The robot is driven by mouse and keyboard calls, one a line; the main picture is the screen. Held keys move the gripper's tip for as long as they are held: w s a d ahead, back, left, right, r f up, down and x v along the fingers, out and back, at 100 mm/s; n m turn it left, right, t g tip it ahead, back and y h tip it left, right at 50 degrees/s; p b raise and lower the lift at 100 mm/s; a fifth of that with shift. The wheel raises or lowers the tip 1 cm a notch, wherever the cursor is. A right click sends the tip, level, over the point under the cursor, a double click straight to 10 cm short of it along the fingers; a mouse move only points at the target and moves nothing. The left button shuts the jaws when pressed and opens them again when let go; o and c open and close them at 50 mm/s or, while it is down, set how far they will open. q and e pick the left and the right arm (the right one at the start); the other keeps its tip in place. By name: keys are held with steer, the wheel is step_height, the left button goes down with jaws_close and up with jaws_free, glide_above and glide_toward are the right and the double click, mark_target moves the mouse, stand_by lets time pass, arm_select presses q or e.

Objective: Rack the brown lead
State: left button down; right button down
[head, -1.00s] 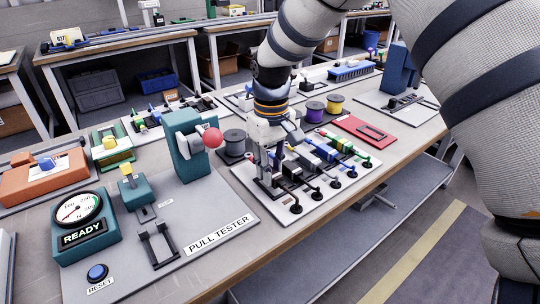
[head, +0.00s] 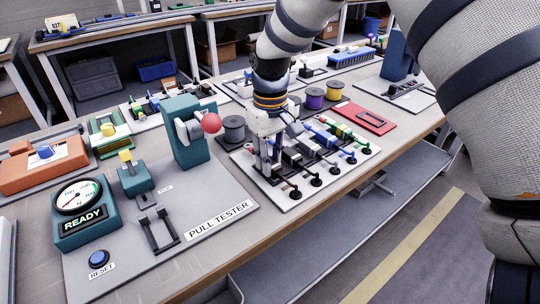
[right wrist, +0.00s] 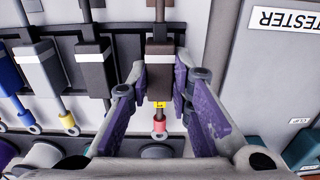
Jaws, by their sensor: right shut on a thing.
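My right gripper (head: 267,172) points down at the left end of a white rack board (head: 293,206) in the head view. In the right wrist view its purple-padded fingers (right wrist: 160,95) are shut around the brown lead (right wrist: 159,68), at its dark brown body. A yellow tag and a pinkish-red sleeve with a ring end show between and below the fingers. The brown lead lies in line beside the other leads, over the board. Whether it touches the board beneath is unclear. In the head view the fingers mostly hide it. My left gripper is out of view.
Black, white and blue-bodied leads (right wrist: 38,66) lie close beside the held one. The pull tester (head: 188,140) with a red ball knob stands left of the rack. Spools (head: 314,98) stand behind, and a red plate (head: 364,118) lies to the right.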

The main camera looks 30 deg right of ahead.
steer(key=shift+f, duration=0.1)
stand_by(0.3)
steer(key=c, duration=1.4)
jaws_free()
steer(key=shift+o, duration=0.2)
step_height(320, 180, up, 12)
